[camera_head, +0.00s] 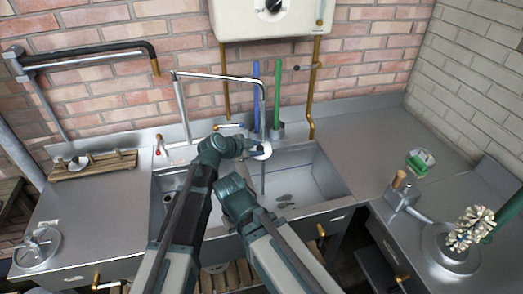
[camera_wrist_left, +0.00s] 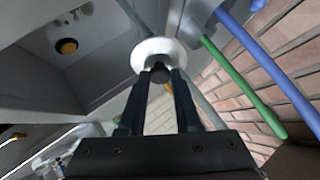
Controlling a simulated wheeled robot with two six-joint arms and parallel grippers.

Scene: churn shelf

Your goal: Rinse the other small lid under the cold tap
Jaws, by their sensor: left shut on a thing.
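My left gripper (camera_head: 256,149) is shut on a small white round lid (camera_head: 265,151) over the sink. In the left wrist view both fingers close on the middle of the lid (camera_wrist_left: 162,52). The tap spout (camera_head: 225,77) arches over the sink, and its end is above the lid. A thin grey line runs down from the spout past the lid into the right basin; it looks like running water. A blue-marked tap lever (camera_head: 229,125) is behind my left gripper, and a red-marked one (camera_head: 159,144) is further left. My right arm reaches over the sink front; its fingers are not visible.
A green brush (camera_head: 278,95) and a blue one (camera_head: 256,90) stand in a holder behind the sink. A wooden rack (camera_head: 112,165) with small parts lies on the left counter. A metal device (camera_head: 403,194) stands on the right. The right basin (camera_head: 310,175) has dark patches on its floor.

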